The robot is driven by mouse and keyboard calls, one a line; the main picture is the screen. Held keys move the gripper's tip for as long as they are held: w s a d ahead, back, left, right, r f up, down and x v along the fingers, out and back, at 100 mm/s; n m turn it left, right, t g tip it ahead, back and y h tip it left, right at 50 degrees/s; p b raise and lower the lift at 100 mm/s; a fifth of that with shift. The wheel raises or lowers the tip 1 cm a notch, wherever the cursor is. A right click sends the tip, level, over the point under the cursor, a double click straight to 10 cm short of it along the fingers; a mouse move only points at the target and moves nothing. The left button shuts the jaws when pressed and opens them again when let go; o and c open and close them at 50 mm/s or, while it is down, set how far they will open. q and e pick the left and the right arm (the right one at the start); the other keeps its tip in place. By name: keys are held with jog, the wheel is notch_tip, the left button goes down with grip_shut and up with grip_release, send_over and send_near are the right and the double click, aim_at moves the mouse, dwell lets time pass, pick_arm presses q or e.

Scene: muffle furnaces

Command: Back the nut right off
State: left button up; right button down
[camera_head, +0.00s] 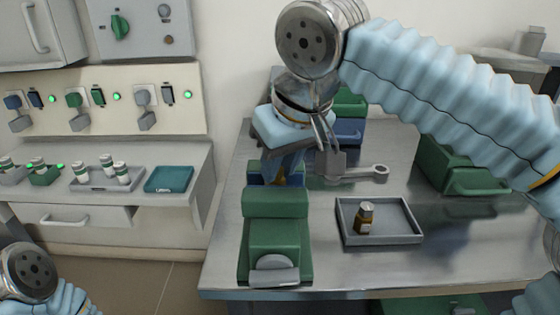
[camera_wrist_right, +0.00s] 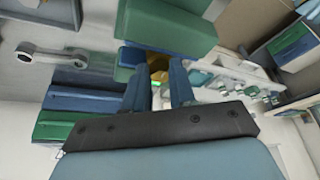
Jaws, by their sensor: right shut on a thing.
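My right gripper (camera_head: 284,172) points down at the back end of a green bench fixture (camera_head: 272,242). In the wrist view the blue fingers (camera_wrist_right: 158,82) are closed around a small brass-yellow piece, which I take for the nut (camera_wrist_right: 158,68). It sits against the green fixture (camera_wrist_right: 165,28), mostly hidden between the fingers. The head view hides the nut behind the gripper.
A grey tray (camera_head: 410,238) holding a brown bottle (camera_head: 364,218) is right of the fixture. Green and blue boxes (camera_head: 348,130) stand behind the gripper. A large green case (camera_head: 455,170) is at the right. The bench front (camera_head: 345,278) is clear.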

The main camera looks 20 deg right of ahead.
jog(key=n, duration=0.1)
jog(key=n+y, duration=0.1)
jog(key=n, duration=0.1)
jog(key=n+y, duration=0.1)
jog(key=n, duration=0.1)
jog(key=shift+w+d+g, duration=0.25)
jog(key=shift+d+g, duration=0.1)
jog(key=shift+g, duration=0.05)
jog(key=n, duration=0.2)
jog(key=n+g, duration=0.1)
jog(key=n, duration=0.1)
jog(key=n+g+y, duration=0.1)
jog(key=shift+w+d+n, duration=0.15)
jog(key=shift+w+n, duration=0.15)
jog(key=shift+n, duration=0.1)
jog(key=n, duration=0.2)
jog(key=n+g, duration=0.1)
jog(key=n, duration=0.1)
jog(key=n+g, duration=0.1)
jog(key=n, duration=0.1)
jog(key=shift+w, duration=0.35)
jog(key=n, duration=0.1)
jog(key=n+g, duration=0.1)
jog(key=n, duration=0.1)
jog(key=n+g, duration=0.1)
jog(key=n, duration=0.1)
jog(key=shift+w, duration=0.25)
jog(key=shift+h, duration=0.3)
jog(key=c, duration=0.9)
grip_release()
